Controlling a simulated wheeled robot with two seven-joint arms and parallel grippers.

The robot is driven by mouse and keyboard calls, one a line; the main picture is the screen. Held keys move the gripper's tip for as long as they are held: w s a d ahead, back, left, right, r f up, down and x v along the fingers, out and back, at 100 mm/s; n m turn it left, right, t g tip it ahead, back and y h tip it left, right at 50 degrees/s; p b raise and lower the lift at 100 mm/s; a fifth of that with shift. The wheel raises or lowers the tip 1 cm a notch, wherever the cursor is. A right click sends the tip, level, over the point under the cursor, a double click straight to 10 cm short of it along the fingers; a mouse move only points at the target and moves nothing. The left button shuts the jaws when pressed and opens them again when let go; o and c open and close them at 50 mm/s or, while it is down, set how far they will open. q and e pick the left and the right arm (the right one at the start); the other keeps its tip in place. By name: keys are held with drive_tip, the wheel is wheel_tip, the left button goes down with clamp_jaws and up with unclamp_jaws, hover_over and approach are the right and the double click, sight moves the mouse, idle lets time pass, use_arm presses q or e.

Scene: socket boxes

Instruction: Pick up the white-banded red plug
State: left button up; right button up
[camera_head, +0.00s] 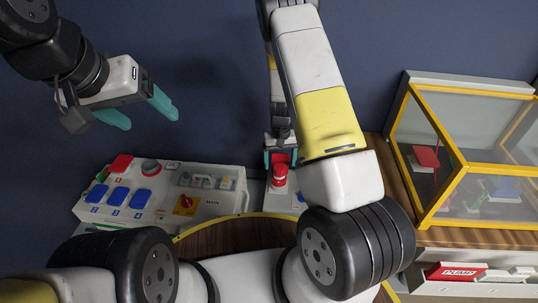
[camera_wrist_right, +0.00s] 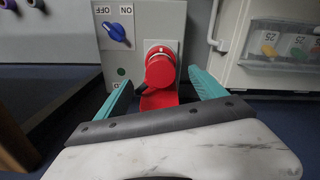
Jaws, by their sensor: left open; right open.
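The red plug (camera_head: 280,176) with a white band stands at a small grey box in the middle of the head view. In the right wrist view the plug (camera_wrist_right: 160,72) sits at the face of a grey box (camera_wrist_right: 146,22), with a pale ring at its far end. My right gripper (camera_head: 280,158) is open around the plug; in the wrist view its teal fingers (camera_wrist_right: 162,88) lie on either side, with visible gaps. Whether they touch it lower down is hidden. My left gripper (camera_head: 145,112) is open and empty, high at the upper left.
A white panel (camera_head: 228,207) with blue and red covers lies to the left. A yellow-framed clear case (camera_head: 410,190) stands at the right, above a white unit with a red PUMP label (camera_head: 458,272). In the wrist view a blue ON/OFF switch (camera_wrist_right: 116,32) is left of the plug.

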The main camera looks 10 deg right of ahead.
sight(279, 174)
drive_tip(key=f, duration=0.6)
drive_tip(key=shift+s+a+f, duration=0.15)
drive_tip(key=shift+s+f, duration=0.1)
drive_tip(key=shift+f, duration=0.1)
drive_tip(key=c, duration=1.6)
drive_tip(key=shift+o, duration=0.2)
drive_tip(key=shift+r, duration=0.1)
